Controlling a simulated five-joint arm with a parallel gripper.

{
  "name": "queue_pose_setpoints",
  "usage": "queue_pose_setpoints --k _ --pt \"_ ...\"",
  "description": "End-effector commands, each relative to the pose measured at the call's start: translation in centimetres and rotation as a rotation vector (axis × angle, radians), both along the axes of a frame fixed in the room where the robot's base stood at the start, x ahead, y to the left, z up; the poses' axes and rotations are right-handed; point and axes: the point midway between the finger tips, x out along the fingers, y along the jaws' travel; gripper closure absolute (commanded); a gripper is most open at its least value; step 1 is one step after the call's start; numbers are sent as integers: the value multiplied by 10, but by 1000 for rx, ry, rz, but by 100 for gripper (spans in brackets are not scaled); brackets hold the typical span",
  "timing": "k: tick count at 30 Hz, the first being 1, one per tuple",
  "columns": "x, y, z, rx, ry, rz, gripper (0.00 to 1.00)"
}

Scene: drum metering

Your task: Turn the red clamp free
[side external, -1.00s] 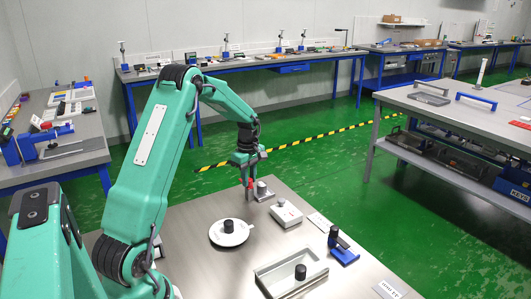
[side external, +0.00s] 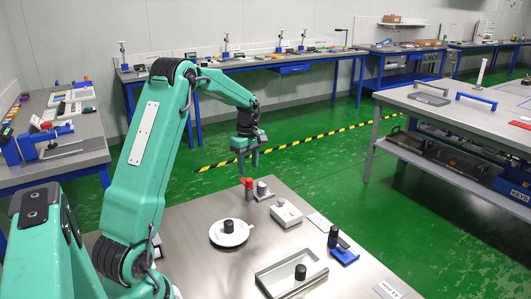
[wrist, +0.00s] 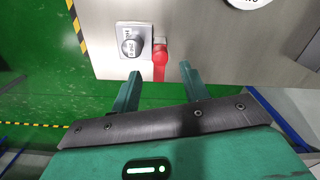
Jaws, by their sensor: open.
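The red clamp (side external: 248,188) stands near the far edge of the steel table, beside a grey block with a round knob (side external: 262,190).
A white saucer (side external: 215,236) with a black knob, a white box (side external: 287,214), a blue stand (side external: 344,255) and a tray (side external: 262,279) holding a black knob stand nearer on the table. The green floor (wrist: 50,60) lies past the table edge. Air around my gripper is clear.

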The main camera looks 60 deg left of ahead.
Motion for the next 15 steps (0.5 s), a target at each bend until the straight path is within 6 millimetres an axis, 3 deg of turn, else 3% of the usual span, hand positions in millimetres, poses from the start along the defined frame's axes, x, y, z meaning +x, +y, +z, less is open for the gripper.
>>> queue_pose_setpoints --k 6,15 --pt "0 0 22 2 -2 0 55" --pt "0 0 26 0 0 0 55"
